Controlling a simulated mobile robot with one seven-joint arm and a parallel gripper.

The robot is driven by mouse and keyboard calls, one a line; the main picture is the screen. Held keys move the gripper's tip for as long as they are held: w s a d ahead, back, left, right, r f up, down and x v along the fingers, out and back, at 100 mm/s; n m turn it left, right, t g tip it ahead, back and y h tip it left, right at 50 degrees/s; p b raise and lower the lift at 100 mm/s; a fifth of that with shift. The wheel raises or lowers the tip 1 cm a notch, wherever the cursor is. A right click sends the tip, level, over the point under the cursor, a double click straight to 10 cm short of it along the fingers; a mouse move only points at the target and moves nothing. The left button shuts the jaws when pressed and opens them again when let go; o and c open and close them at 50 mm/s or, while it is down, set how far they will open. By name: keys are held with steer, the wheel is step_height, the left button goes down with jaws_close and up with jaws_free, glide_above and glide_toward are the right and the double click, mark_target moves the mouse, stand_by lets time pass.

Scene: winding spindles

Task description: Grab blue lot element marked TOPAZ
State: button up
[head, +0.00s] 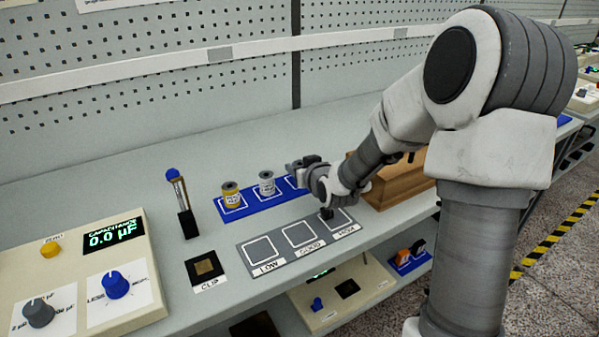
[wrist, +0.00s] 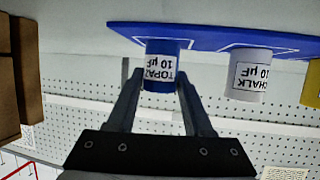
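The blue lot element (wrist: 158,87) has a white label reading TOPAZ 10 µF, upside down in the wrist view. It stands on the blue strip (wrist: 225,38). My gripper (wrist: 160,77) is open, with one finger toward each side of the blue element. I cannot tell whether either finger touches it. In the head view my gripper (head: 294,170) is over the right part of the blue strip (head: 236,213) and hides the blue element.
A white element (wrist: 247,88) marked CHALK stands beside the blue one, also in the head view (head: 267,184). A yellow element (head: 231,197) is further left. The LOW, GOOD and HIGH plate (head: 276,262) lies in front. A wooden box (head: 400,184) stands to the right.

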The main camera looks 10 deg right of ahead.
jaws_close()
steer(key=shift+r, duration=0.1)
